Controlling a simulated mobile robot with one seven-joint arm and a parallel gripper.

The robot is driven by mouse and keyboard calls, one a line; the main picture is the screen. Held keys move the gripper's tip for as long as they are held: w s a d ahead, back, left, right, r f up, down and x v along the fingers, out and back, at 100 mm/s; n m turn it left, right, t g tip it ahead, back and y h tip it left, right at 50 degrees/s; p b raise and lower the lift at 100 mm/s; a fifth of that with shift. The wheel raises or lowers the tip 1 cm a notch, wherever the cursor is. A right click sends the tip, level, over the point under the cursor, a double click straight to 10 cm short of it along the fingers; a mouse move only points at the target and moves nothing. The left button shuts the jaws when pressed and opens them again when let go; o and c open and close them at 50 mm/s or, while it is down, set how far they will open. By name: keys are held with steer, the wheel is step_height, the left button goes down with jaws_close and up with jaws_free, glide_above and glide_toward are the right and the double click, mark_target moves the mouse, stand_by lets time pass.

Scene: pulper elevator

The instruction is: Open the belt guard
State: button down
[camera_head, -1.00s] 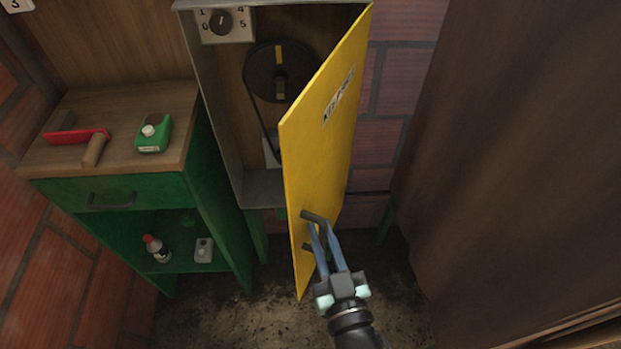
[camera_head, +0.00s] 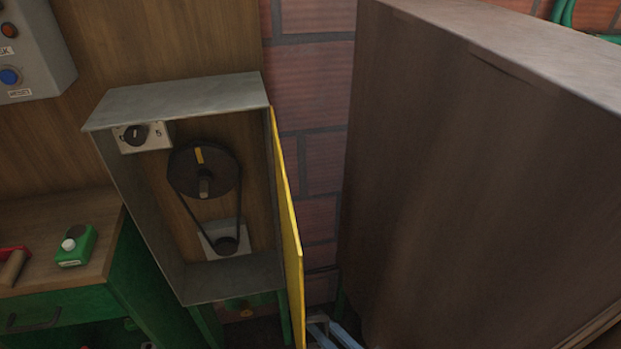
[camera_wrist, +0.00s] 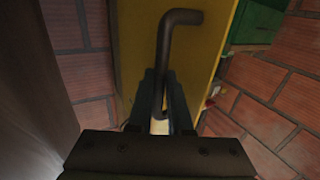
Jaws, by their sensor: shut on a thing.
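The belt guard is a yellow door (camera_head: 288,220) hinged on the right side of a grey metal box (camera_head: 185,100). It stands swung outward and shows nearly edge-on in the head view. In the wrist view, its yellow face (camera_wrist: 133,35) fills the middle and carries a dark bent bar handle (camera_wrist: 165,35). My gripper (camera_wrist: 164,78) is shut on this handle. In the head view only part of my gripper (camera_head: 328,328) shows at the bottom edge, and the handle is not clearly visible. Inside the open box are a black pulley (camera_head: 218,180) and a belt.
A large brown cabinet (camera_head: 470,190) stands close on the right of the door, with a strip of brick wall (camera_head: 310,130) between. A control box (camera_head: 35,50) hangs above.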

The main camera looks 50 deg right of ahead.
steer(key=shift+d, duration=0.1)
stand_by(0.3)
steer(key=c, duration=1.1)
jaws_free()
steer(key=shift+s, duration=0.15)
steer(key=s, duration=0.4)
steer(key=s+a, duration=0.1)
steer(key=s, duration=0.3)
steer(key=s+a, duration=0.1)
steer(key=s, duration=0.3)
steer(key=shift+s+a+b, duration=0.25)
steer(key=shift+b, duration=0.15)
